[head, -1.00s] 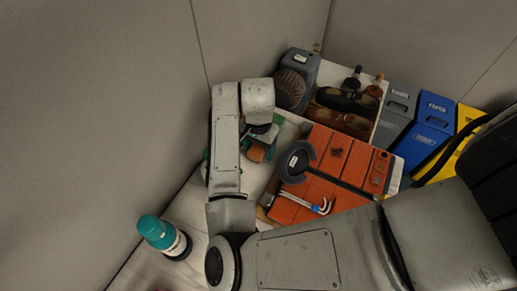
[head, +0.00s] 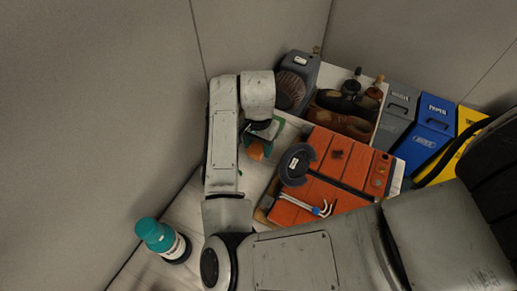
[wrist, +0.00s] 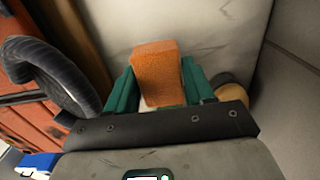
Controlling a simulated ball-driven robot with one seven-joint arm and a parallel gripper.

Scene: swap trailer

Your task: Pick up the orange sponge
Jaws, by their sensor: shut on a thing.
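The orange sponge (wrist: 157,72) stands out between the two green fingers of my gripper (wrist: 158,88) in the wrist view. The fingers are shut on its sides. In the head view the sponge (head: 255,150) shows as a small orange patch below my wrist, with my gripper (head: 262,142) partly hidden by my own arm. Pale surface shows behind the sponge in the wrist view; I cannot tell whether the sponge touches it.
An orange case (head: 345,166) with a dark neck-pillow-like ring (head: 295,163) lies to the right. Shoes (head: 345,121) sit on a rack behind it. Grey, blue (head: 430,126) and yellow bins stand at the right. A teal-capped bottle (head: 160,236) stands at lower left, near the wall.

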